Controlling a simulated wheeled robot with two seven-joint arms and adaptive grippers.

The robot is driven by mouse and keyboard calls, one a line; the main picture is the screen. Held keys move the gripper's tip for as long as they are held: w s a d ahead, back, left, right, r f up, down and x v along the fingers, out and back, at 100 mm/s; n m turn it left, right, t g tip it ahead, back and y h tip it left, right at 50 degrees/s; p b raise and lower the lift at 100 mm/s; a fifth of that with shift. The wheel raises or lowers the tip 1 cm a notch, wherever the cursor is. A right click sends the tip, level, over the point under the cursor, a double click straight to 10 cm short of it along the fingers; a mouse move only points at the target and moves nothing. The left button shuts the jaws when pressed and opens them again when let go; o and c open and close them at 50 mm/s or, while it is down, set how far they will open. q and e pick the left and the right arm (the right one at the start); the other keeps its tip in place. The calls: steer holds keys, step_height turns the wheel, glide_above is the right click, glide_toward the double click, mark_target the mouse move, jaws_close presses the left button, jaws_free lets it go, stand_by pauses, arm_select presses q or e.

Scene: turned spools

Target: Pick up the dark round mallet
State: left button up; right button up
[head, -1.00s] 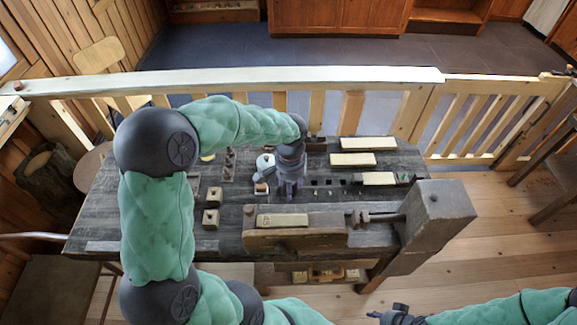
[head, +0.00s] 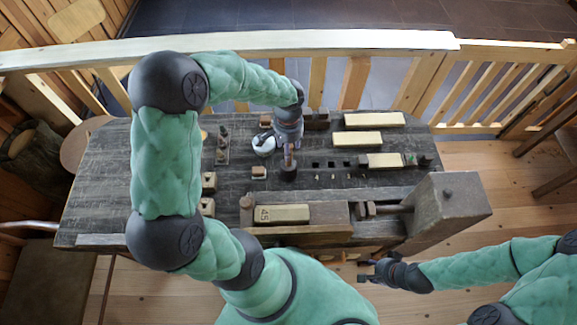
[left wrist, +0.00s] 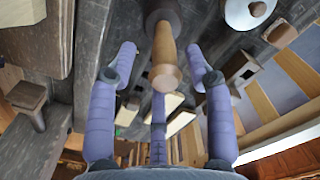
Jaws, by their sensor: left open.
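The dark round mallet (head: 289,174) stands on the workbench (head: 110,175), head down, with its wooden handle pointing up. In the left wrist view its handle (left wrist: 165,60) points toward the camera, and the dark head is partly cut off at the top edge. My left gripper (head: 289,142) is open just behind the mallet in the head view. In the left wrist view its purple fingers (left wrist: 163,72) are spread, with the handle showing between two of them; contact cannot be made out. My right gripper (head: 366,270) looks open and empty, in front of the bench.
A white round object (head: 264,145) and a small wooden block (head: 259,172) lie left of the mallet. Pale bars (head: 357,139) lie to the back right. A vise (head: 440,205) is along the front right edge. A wooden railing (head: 340,85) runs behind the bench.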

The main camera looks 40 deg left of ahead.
arm_select(q)
steer(key=f, duration=0.5)
steer(key=shift+w+a+f+b, duration=0.1)
steer(key=shift+w+a+b, duration=0.1)
steer(key=shift+w+b, duration=0.1)
jaws_close()
